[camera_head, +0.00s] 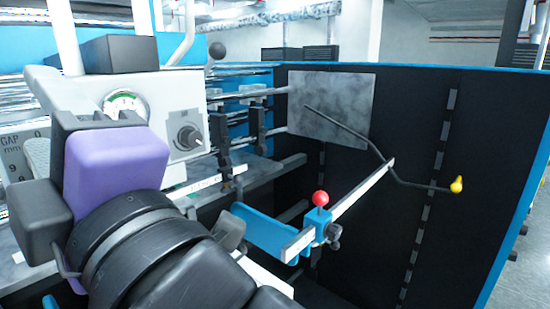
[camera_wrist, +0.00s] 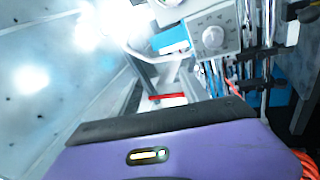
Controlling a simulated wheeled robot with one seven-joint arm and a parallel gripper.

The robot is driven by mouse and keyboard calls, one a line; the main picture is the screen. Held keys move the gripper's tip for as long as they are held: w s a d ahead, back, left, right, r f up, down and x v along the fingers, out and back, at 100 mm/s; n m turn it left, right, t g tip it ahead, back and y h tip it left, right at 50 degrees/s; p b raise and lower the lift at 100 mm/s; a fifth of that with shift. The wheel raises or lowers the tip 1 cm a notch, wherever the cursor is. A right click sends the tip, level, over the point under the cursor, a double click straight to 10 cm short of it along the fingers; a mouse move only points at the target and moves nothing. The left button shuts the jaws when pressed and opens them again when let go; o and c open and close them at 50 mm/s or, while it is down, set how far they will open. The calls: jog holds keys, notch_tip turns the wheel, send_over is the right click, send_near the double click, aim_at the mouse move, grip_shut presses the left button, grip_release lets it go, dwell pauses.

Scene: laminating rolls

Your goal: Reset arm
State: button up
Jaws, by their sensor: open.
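My gripper (camera_head: 95,140), with its purple housing and black parts, is at the left of the head view, in front of the machine's control panel. Its fingers are hard to make out against the machine; it is open, and I see nothing held. In the wrist view the purple housing with a small lit indicator fills the bottom, and the fingertips are out of sight. My black arm rises from the bottom of the head view, bent up to the gripper.
The grey control panel (camera_head: 185,125) has a dial gauge and black knob; the knob also shows in the wrist view (camera_wrist: 212,37). A blue clamp with a red ball (camera_head: 320,198) sits on a bar. A bent rod with a yellow tip (camera_head: 457,184) sticks out before the dark side wall (camera_head: 420,110).

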jog(key=w+d+f+m+t+h, duration=0.1)
jog(key=d+f+m+t+h, duration=1)
jog(key=d+f+m, duration=1.25)
jog(key=s+d+f+m+g+h, duration=0.1)
jog(key=s+d+f+g+h, duration=0.1)
jog(key=s+d+f, duration=0.3)
jog(key=s+d+f+m+g+h, duration=0.1)
jog(key=s+d+f+g+h, duration=0.2)
jog(key=s+f, duration=0.7)
jog(key=s+d+f+m+g+h, duration=0.1)
jog(key=s+d+f+g+h, duration=0.1)
jog(key=s+d+f, duration=0.5)
jog(key=s+g, duration=0.1)
jog(key=s, duration=0.1)
jog(key=shift+s+d+f+m+g+h, duration=0.2)
jog(key=shift+s+f+m+g+h, duration=0.05)
jog(key=shift+s+m+g+h, duration=0.15)
jog(key=shift+w, duration=0.1)
